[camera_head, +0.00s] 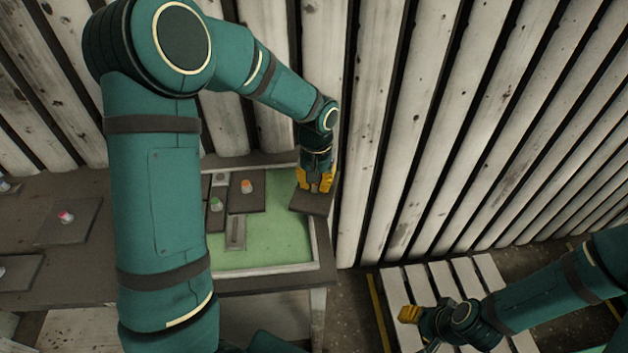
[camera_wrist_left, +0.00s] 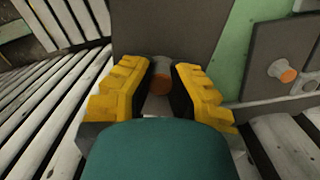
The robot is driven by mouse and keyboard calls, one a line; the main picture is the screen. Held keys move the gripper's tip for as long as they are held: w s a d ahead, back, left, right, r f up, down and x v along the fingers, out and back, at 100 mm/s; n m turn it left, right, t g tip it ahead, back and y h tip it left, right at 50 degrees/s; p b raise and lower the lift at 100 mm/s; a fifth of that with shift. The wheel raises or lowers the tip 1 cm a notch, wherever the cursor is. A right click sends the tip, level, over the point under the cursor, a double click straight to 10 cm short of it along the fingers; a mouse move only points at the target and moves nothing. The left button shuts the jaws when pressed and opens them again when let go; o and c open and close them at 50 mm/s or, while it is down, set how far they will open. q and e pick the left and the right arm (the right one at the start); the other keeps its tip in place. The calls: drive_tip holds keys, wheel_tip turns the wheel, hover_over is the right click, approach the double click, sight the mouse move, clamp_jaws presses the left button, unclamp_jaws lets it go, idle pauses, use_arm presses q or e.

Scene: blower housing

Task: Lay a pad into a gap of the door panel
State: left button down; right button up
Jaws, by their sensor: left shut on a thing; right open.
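My left gripper (camera_head: 316,184) is shut on the knob of a dark grey square pad (camera_head: 313,204), at the right side of the door panel. In the left wrist view the pad (camera_wrist_left: 185,35) lies beyond the yellow fingers (camera_wrist_left: 160,88), with its brownish knob between them. The door panel (camera_head: 280,245) is green with a pale raised frame. A pad with an orange knob (camera_head: 246,200) and one with a green knob (camera_head: 215,218) lie on its left part. I cannot tell whether the held pad touches the panel. My right gripper (camera_head: 410,315) is open and empty over the slatted pallet.
On the dark table (camera_head: 80,262), a pad with a pink knob (camera_head: 75,228) lies at the left, with another (camera_head: 18,272) nearer the front. A slotted grey piece (camera_head: 235,236) is on the panel. A corrugated wall (camera_head: 420,130) stands close behind. The pallet (camera_head: 455,275) is at right.

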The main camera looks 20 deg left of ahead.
use_arm(q)
drive_tip(key=a+n, duration=0.1)
drive_tip(key=a, duration=0.1)
drive_tip(key=w+a, duration=0.1)
drive_tip(key=a, duration=0.1)
drive_tip(key=a+n, duration=0.1)
drive_tip(key=a, duration=0.1)
drive_tip(key=shift+w+r+n+p, duration=0.15)
drive_tip(key=shift+r+n+p, duration=0.15)
drive_tip(key=shift+r, duration=0.1)
drive_tip(key=n+b, duration=0.2)
hover_over(285, 190)
wheel_tip(285, 190, down, 4)
drive_tip(key=shift+w+f, duration=0.1)
drive_tip(key=shift+w, duration=0.05)
drive_tip(key=shift+a+f, duration=0.1)
drive_tip(key=shift+f, duration=0.15)
drive_tip(key=shift+r, duration=0.1)
drive_tip(key=shift+f+b, duration=0.5)
drive_tip(key=shift+f, duration=0.3)
idle(0.4)
drive_tip(key=shift+c, duration=2.2)
unclamp_jaws()
